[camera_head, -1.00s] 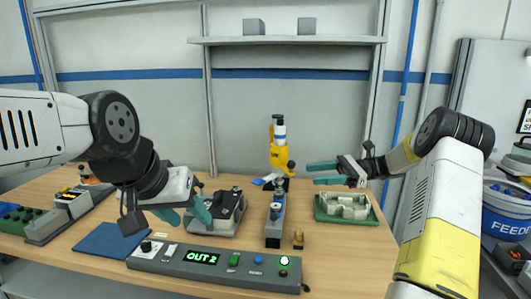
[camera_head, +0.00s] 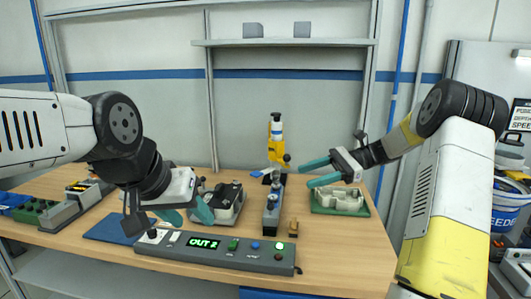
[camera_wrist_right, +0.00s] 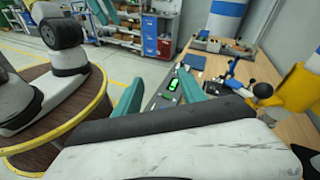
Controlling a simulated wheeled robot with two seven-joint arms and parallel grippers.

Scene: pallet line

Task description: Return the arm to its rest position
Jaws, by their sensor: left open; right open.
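My left gripper (camera_head: 187,214) is open with teal fingers. It hangs above the back left of the grey control panel (camera_head: 215,252), whose green display reads "OUT 2". My right gripper (camera_head: 311,172) is open and empty, its teal fingers pointing left. It is in the air near the green tray (camera_head: 342,210) with a pale moulded part in it. In the right wrist view its two teal fingers (camera_wrist_right: 166,97) stand apart with nothing between them.
A yellow and white device (camera_head: 276,140) stands behind a grey fixture (camera_head: 273,205) in the middle. A grey fixture block (camera_head: 228,205) and a blue mat (camera_head: 112,230) are at left. A small brass piece (camera_head: 293,228) stands near the panel. The table's right front is clear.

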